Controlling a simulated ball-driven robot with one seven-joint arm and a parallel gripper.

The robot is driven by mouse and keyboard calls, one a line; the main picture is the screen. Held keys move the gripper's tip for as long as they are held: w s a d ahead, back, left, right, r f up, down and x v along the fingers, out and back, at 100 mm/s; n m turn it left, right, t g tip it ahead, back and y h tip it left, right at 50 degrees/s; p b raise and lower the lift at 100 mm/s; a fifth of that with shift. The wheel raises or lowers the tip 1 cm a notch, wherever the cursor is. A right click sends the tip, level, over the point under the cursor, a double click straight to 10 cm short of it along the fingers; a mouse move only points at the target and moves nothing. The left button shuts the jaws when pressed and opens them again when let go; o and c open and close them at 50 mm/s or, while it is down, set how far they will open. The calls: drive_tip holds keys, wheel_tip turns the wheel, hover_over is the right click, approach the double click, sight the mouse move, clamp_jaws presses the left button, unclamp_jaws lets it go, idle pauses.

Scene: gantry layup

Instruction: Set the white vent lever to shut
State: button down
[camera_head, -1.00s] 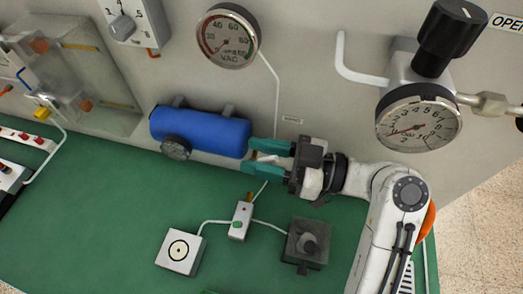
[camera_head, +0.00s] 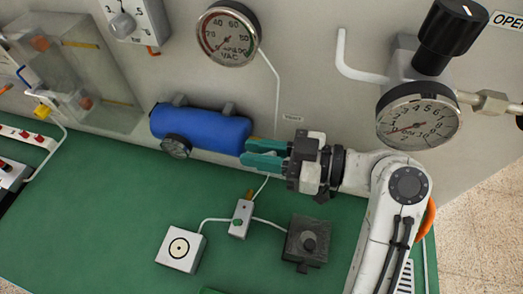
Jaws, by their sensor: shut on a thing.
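My gripper (camera_head: 255,153) has teal fingers and points left, just off the right end of the blue cylinder (camera_head: 205,128). The fingers are close together, shut on a small white piece (camera_head: 268,153) that shows between them. It appears to be the white vent lever, but the fingers cover most of it, so its angle and setting cannot be read.
A round vacuum gauge (camera_head: 227,35) hangs on the wall above. A pressure gauge (camera_head: 418,122) with a black knob (camera_head: 451,38) stands at right. A small white block (camera_head: 240,220), a white box (camera_head: 180,249) and a dark box (camera_head: 306,241) sit on the green bench (camera_head: 90,230).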

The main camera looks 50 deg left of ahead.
drive_tip(key=shift+s+a+r+t+h, duration=0.1)
drive_tip(key=shift+a+t+h, duration=0.05)
drive_tip(key=shift+t+h, duration=0.4)
drive_tip(key=c, duration=1.1)
unclamp_jaws()
drive_tip(key=b+v, duration=0.2)
drive_tip(key=v, duration=0.8)
drive_tip(key=shift+w+d, duration=0.25)
drive_tip(key=shift+d, duration=0.05)
drive_tip(key=shift+c, duration=0.2)
